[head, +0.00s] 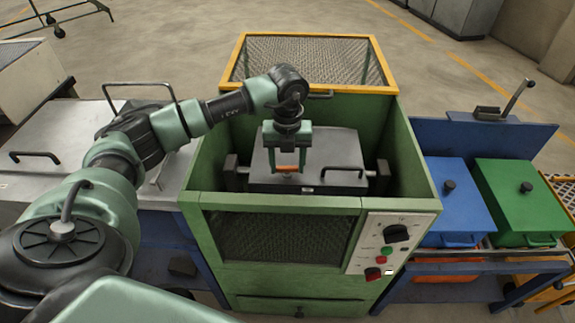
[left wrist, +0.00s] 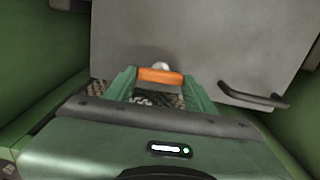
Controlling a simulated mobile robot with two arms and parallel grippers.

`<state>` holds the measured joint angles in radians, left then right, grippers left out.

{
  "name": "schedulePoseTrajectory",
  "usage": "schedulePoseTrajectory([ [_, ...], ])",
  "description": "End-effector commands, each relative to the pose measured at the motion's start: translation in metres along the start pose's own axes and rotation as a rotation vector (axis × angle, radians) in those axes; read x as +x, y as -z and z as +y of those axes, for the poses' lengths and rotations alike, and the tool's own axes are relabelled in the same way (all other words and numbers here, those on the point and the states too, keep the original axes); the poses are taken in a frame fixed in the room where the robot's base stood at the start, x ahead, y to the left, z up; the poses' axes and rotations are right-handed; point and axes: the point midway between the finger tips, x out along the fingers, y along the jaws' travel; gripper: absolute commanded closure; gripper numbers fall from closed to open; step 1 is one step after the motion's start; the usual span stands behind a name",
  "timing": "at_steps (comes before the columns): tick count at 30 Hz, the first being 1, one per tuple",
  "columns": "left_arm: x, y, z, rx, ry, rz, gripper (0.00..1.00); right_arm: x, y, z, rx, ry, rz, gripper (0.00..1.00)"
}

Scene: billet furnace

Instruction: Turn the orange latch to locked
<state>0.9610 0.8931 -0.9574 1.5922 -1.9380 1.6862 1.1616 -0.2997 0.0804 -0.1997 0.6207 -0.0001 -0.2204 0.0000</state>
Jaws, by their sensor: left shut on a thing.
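The orange latch (head: 287,168) is a short bar at the front of a dark grey lid (head: 325,148) inside the open-topped green cabinet (head: 282,283). My left gripper (head: 287,171) reaches down into the cabinet from above and is shut on the latch. In the left wrist view the latch (left wrist: 160,76) lies crosswise between the two green fingers, with a pale round part just behind it. The fingers hide the latch's ends. I cannot tell from its pose whether it is locked. My right gripper is not in view.
The cabinet walls stand close around my left gripper. The lid has a black handle (head: 345,173) to the right. A control panel (head: 390,243) is on the cabinet's front right. A mesh guard with a yellow frame (head: 310,88) stands behind. Blue (head: 455,200) and green (head: 525,200) lidded boxes sit to the right.

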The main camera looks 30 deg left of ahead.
Motion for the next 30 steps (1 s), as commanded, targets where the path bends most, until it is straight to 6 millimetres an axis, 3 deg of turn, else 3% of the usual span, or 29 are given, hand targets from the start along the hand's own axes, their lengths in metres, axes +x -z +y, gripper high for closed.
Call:
schedulePoseTrajectory([
  [20, -0.0019, -0.0011, -0.0004, 0.067, 0.003, -0.004, 0.86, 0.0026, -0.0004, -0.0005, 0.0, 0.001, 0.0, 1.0],
  [21, -0.0019, -0.0011, -0.0004, 0.067, 0.003, -0.004, 0.43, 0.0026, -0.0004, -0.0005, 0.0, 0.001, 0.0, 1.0],
  [23, -0.0018, -0.0011, -0.0003, 0.067, 0.003, -0.004, 0.26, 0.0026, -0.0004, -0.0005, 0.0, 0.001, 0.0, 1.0],
  [30, -0.0008, -0.0005, 0.0001, 0.066, 0.001, -0.002, 0.24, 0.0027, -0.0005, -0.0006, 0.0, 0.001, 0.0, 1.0],
])
